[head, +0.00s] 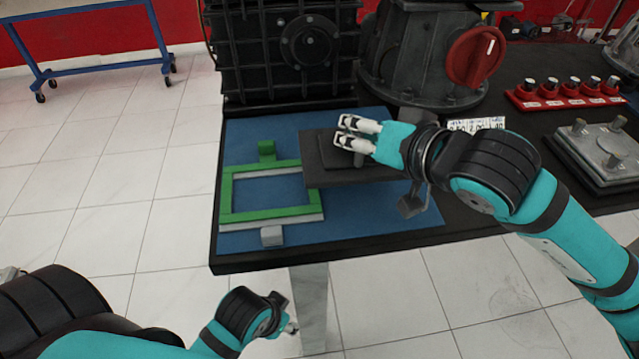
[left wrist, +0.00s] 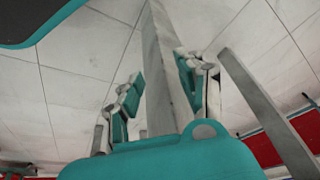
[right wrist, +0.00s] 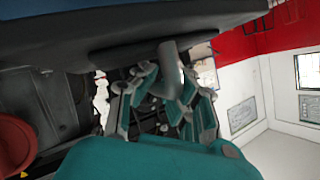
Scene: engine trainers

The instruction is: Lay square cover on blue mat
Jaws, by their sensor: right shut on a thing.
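The square cover (head: 322,172) is a dark grey plate with a smaller raised square on top. My right gripper (head: 352,132) is shut on its grey handle, which shows between the fingers in the right wrist view (right wrist: 170,68). The cover looks level and appears held above the blue mat (head: 375,218), hiding part of it and the right edge of a green frame. Any gap beneath the cover is hard to judge. My left gripper (head: 287,318) is low in front of the table, its fingers apart and empty in the left wrist view (left wrist: 160,72).
The green frame (head: 228,194) lies on the mat's left side, with a small grey block (head: 271,236) in front. A black engine block (head: 285,55) and a grey housing with a red disc (head: 474,56) stand behind. A grey plate assembly (head: 600,145) lies right. Bare mat shows front right.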

